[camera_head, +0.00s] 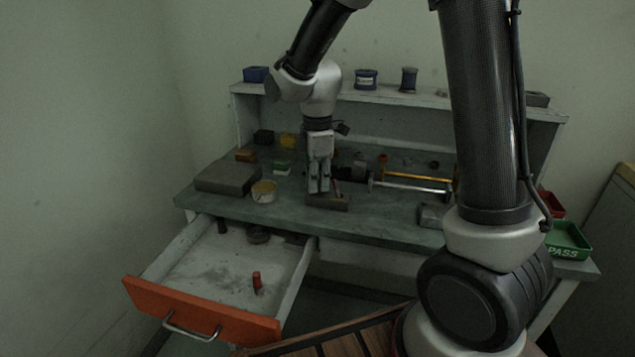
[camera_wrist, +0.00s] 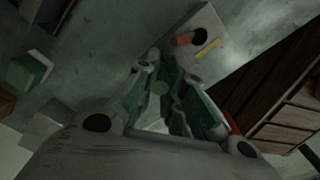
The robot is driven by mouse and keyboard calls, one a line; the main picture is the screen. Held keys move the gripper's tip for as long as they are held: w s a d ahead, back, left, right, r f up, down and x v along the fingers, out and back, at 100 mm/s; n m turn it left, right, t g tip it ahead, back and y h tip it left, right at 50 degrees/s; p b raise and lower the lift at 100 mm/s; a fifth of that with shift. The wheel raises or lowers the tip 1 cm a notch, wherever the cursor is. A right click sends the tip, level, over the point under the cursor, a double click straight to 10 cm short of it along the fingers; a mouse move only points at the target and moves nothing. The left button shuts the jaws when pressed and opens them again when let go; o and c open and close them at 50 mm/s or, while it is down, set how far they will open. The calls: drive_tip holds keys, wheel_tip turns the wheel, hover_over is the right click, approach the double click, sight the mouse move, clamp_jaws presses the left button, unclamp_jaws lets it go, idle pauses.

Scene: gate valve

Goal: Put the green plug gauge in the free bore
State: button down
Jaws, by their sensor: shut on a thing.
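My gripper (camera_head: 319,190) points down over the bench, at the left part of a small grey block (camera_head: 340,204). In the wrist view, a rounded dull-green end, taken as the green plug gauge (camera_wrist: 160,88), shows between the fingers of my gripper (camera_wrist: 158,75). The rest of it is hidden by the fingers. The block (camera_wrist: 208,28) also shows in the wrist view, just beyond the fingertips, with a red plug (camera_wrist: 183,40) and a yellow strip on it. I cannot tell whether the gauge touches the block.
Metal rods (camera_head: 412,186) lie to the right. An open drawer (camera_head: 200,320) with a red cylinder (camera_head: 257,283) juts out front left. A green PASS tray (camera_head: 568,240) is far right.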

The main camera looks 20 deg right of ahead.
drive_tip(key=shift+f, duration=0.2)
drive_tip(key=c, duration=1.9)
unclamp_jaws()
drive_tip(key=shift+f, duration=0.15)
drive_tip(key=shift+c, duration=0.2)
drive_tip(key=o, duration=0.4)
drive_tip(key=shift+o, duration=0.2)
wheel_tip(320, 180, up, 12)
drive_tip(key=s+d+r+m+t, duration=0.2)
drive_tip(key=s+d+m, duration=0.5)
drive_tip(key=s, duration=0.4)
drive_tip(key=s+d+r+m+t, duration=0.2)
drive_tip(key=s+d+m, duration=0.6)
drive_tip(key=s+m, duration=0.2)
drive_tip(key=shift+s+m, duration=0.3)
drive_tip(key=shift+s, duration=0.2)
